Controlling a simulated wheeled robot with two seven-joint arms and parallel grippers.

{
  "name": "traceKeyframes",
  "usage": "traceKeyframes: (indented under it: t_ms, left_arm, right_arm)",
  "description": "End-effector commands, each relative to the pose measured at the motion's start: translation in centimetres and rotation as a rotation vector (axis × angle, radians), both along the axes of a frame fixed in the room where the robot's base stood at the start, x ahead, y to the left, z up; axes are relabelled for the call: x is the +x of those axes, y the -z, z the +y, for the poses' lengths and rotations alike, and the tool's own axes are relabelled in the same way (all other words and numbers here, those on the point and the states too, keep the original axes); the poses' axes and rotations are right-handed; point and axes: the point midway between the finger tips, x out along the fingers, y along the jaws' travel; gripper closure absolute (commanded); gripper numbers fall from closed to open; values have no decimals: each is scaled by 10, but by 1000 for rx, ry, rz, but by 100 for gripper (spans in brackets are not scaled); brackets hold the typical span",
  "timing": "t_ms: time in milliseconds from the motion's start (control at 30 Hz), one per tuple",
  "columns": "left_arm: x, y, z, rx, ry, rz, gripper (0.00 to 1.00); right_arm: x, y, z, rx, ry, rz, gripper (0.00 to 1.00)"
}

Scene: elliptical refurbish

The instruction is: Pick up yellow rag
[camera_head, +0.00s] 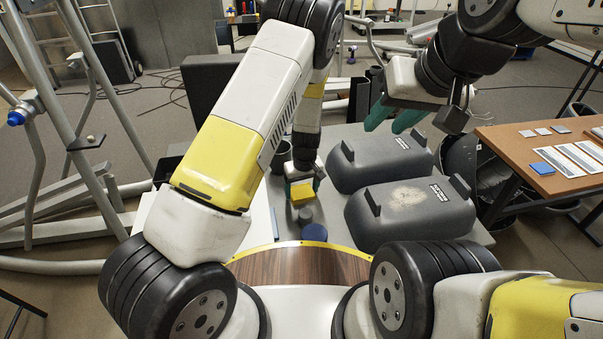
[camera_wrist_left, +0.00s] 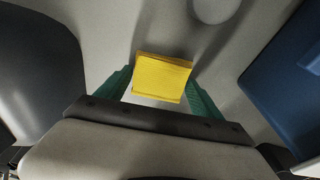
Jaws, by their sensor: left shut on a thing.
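The yellow rag (camera_head: 302,191) is a small folded block over the grey work table (camera_head: 348,136). My left gripper (camera_head: 302,184) reaches down to it from above, its green fingers on either side of the rag. In the left wrist view the rag (camera_wrist_left: 161,78) sits between the two green fingertips of my left gripper (camera_wrist_left: 160,92), which are shut on it. I cannot tell whether the rag still touches the table. My right gripper (camera_head: 394,116) is at the upper right above the grey covers, its green fingers apart and nothing visible between them.
Two dark grey covers (camera_head: 412,212) lie right of the rag. A dark blue round object (camera_head: 314,233) and a small grey cylinder (camera_head: 305,215) stand just in front of it. A dark cup (camera_head: 281,157) is behind left. A brown table (camera_head: 548,160) with cards stands at right.

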Motion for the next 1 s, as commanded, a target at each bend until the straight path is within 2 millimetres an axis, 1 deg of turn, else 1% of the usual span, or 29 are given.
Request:
traceKeyframes:
  t_ms: [167, 267, 367, 600, 700, 833, 1000]
  left_arm:
    - [0, -1, 0, 0, 0, 0, 63]
    - [1, -7, 0, -1, 0, -3, 63]
    - [1, -22, -1, -1, 0, -3, 63]
    - [1, -71, -1, -2, 0, -4, 63]
    - [1, -86, 0, -1, 0, -3, 63]
    - [0, -97, 0, 0, 1, -1, 63]
    - [0, -101, 0, 0, -1, 1, 63]
  right_arm:
    - [0, 0, 0, 0, 0, 0, 64]
    - [0, 0, 0, 0, 0, 0, 64]
    - [0, 0, 0, 0, 0, 0, 64]
    - [0, 0, 0, 0, 0, 0, 64]
    - [0, 0, 0, 0, 0, 0, 64]
    - [0, 0, 0, 0, 0, 0, 64]
    - [0, 0, 0, 0, 0, 0, 64]
